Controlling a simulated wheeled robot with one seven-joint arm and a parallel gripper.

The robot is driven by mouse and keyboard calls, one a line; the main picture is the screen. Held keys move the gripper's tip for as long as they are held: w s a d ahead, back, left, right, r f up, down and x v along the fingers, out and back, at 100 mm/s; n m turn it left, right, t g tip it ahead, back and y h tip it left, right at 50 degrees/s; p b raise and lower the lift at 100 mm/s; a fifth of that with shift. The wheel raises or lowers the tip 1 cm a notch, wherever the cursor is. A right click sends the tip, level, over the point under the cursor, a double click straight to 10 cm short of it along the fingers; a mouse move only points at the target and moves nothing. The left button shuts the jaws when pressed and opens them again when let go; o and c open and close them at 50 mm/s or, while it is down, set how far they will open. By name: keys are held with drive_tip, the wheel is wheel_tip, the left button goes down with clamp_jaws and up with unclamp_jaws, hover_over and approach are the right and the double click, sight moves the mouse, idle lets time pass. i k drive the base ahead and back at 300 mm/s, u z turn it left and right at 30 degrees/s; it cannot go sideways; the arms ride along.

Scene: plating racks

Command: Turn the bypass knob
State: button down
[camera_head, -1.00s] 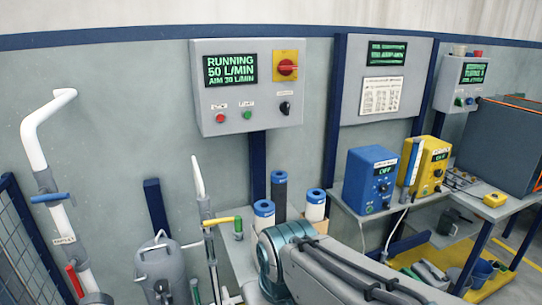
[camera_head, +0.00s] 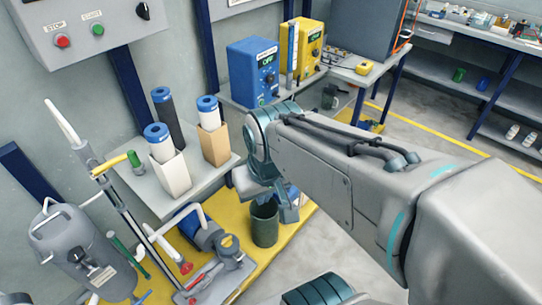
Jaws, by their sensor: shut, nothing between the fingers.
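No label reading "bypass" can be made out, so I cannot tell which knob it names. A black knob (camera_head: 143,11) is on the grey control panel (camera_head: 90,40) at the top left, right of the red stop button (camera_head: 62,40) and the green start button (camera_head: 98,30). A pump (camera_head: 215,240) with red handles (camera_head: 186,267) is on the floor.
A shelf (camera_head: 150,190) holds blue-capped filter cartridges (camera_head: 168,115), two of them in open boxes. A blue power unit (camera_head: 252,70) and a yellow one (camera_head: 312,50) stand behind. A grey tank (camera_head: 80,250) is at left, a dark green bucket (camera_head: 265,222) at centre. Floor at right is clear.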

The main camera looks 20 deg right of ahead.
sight(185, 269)
drive_tip(key=z, duration=2)
drive_tip(key=i, duration=3.25)
drive_tip(key=u, duration=3.85)
